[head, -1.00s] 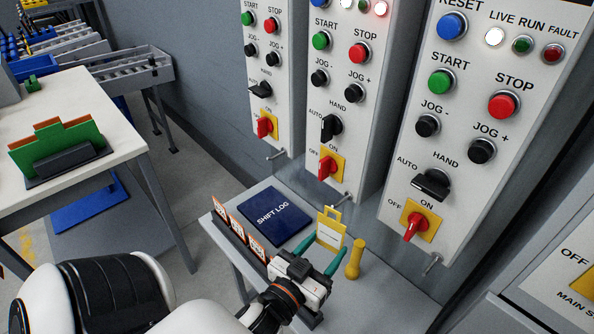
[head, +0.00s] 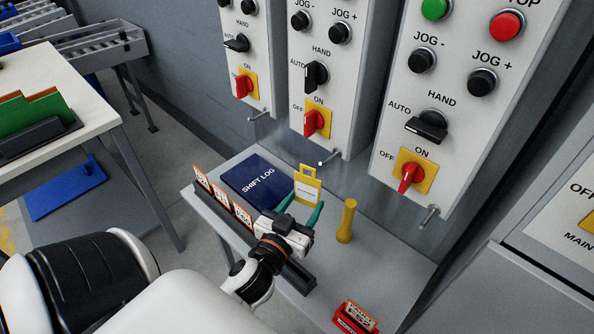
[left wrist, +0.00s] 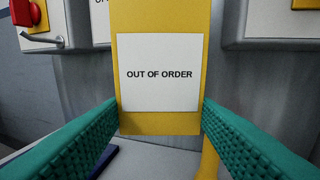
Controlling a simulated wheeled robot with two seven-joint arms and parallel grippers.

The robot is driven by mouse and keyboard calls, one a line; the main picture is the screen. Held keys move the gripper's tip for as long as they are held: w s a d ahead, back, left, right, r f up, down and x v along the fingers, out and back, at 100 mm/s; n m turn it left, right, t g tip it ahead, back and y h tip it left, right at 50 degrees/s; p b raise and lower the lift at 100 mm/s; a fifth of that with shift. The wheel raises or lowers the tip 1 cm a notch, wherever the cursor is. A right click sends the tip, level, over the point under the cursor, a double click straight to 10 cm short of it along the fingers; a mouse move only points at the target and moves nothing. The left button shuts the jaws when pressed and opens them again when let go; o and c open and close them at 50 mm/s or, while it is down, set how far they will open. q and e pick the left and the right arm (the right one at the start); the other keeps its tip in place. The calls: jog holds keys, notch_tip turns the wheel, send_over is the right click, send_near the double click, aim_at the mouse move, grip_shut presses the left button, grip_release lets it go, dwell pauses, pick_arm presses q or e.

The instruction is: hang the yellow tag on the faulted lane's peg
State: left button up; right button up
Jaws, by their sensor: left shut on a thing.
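My left gripper (head: 299,209) is shut on the yellow tag (head: 308,187), holding it upright by its lower part above the small grey table. In the left wrist view the tag (left wrist: 160,20) fills the middle between the green fingers (left wrist: 160,118), and its white label reads OUT OF ORDER. The tag's cut-out handle is at its top in the head view. Metal pegs stick out below the left panel (head: 258,114), the middle panel (head: 330,159) and the right panel (head: 430,214). The tag is apart from all of them. The panels' indicator lamps are out of view. My right gripper is not in view.
On the small table (head: 385,250) are a blue SHIFT LOG (head: 257,183), a yellow post (head: 346,222), a dark rack with orange-edged cards (head: 222,203) and a red block with a card (head: 354,318). A workbench (head: 95,95) stands left.

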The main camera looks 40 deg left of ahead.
pick_arm(q)
jog(key=shift+w, duration=0.85)
jog(key=shift+w+f, duration=0.1)
jog(key=shift+w, duration=0.35)
jog(key=shift+w+d+f, duration=0.1)
jog(key=shift+w+f, duration=0.1)
jog(key=shift+w, duration=0.55)
jog(key=shift+w+d+f, duration=0.1)
jog(key=shift+w+f, duration=0.05)
jog(key=shift+w, duration=0.6)
jog(key=shift+w+f, duration=0.2)
jog(key=shift+w, duration=0.55)
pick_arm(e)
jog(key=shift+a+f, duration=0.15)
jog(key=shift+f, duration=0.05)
pick_arm(q)
jog(key=o, duration=0.9)
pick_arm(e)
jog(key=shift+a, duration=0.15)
